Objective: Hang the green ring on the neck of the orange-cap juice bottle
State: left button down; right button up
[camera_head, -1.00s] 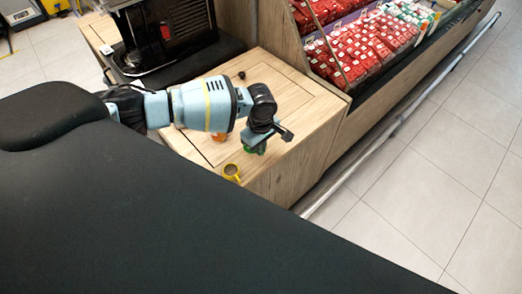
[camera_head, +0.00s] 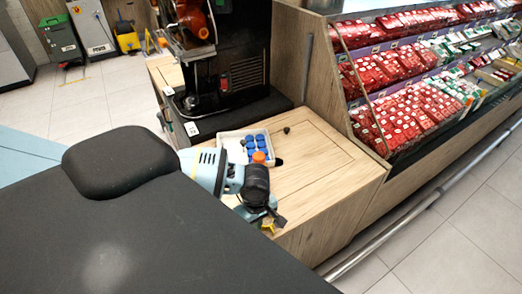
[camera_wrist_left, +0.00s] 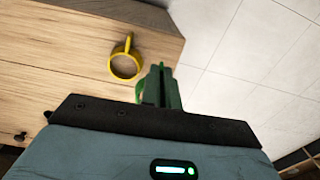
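My left gripper (camera_head: 276,217) is low over the front edge of the wooden counter. In the left wrist view its fingers (camera_wrist_left: 160,88) are close together, with part of the green ring (camera_wrist_left: 139,90) showing beside them; it appears gripped, and the fingers hide most of it. In the head view I cannot make out the green ring. The orange cap (camera_head: 259,157) of the juice bottle shows behind my wrist; the bottle's body and neck are hidden. My right gripper is not in view.
A white tray (camera_head: 226,139) with several blue caps is behind the arm. The black juicer (camera_head: 240,75) stands at the back left. The counter's right part (camera_head: 325,165) is clear.

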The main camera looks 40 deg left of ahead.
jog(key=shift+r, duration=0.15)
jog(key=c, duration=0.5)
pick_arm(q)
jog(key=w+d+r+m, duration=0.1)
jog(key=d+r+m, duration=0.3)
jog(key=r+m, duration=0.3)
jog(key=w+d+r+m, duration=0.1)
jog(key=d+r+m, duration=0.3)
jog(key=r, duration=1)
jog(key=m, duration=0.3)
jog(key=shift+w+m, duration=0.3)
jog(key=shift+w, duration=0.05)
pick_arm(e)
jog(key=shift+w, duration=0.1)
